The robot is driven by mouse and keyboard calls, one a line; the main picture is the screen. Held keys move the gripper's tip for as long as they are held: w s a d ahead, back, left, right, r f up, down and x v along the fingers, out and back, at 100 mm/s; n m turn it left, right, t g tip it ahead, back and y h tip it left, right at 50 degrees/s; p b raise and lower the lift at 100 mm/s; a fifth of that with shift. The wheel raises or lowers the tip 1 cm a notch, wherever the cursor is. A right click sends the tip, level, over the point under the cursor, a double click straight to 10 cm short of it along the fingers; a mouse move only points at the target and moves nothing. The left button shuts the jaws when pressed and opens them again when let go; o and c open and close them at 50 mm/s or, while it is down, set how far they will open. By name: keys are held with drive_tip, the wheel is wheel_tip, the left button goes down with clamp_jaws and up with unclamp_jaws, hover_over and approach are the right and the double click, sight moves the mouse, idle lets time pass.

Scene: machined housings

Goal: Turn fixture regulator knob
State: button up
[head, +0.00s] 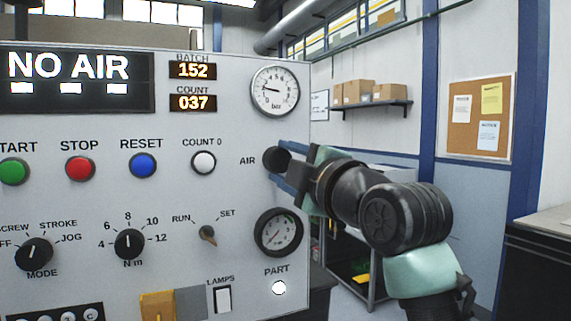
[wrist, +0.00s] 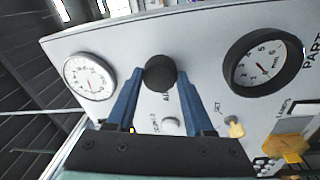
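The AIR regulator knob (head: 271,160) is a round black knob on the right part of the grey panel, under the bar gauge (head: 275,91). My gripper (head: 283,165) reaches it from the right, and its blue fingers partly hide the knob in the head view. In the wrist view the knob (wrist: 160,73) sits between the two fingertips (wrist: 160,75), which are spread apart, one on each side. I cannot tell whether they press on it. The bar gauge also shows in the wrist view (wrist: 90,77), its needle off zero. The display (head: 75,80) reads NO AIR.
A second dial gauge (head: 279,232), marked PART, sits just below my gripper. The white COUNT 0 button (head: 203,162) and the RUN/SET switch (head: 207,234) are to the left. More buttons and rotary knobs fill the panel. Shelves and a workbench stand behind at right.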

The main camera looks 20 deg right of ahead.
drive_tip(key=o, duration=0.4)
drive_tip(key=s+b, duration=0.1)
drive_tip(key=s, duration=0.3)
drive_tip(key=s+b, duration=0.1)
drive_tip(key=s, duration=0.3)
drive_tip(key=s+d+f+b, duration=0.1)
drive_tip(key=s, duration=0.4)
drive_tip(key=shift+f, duration=0.1)
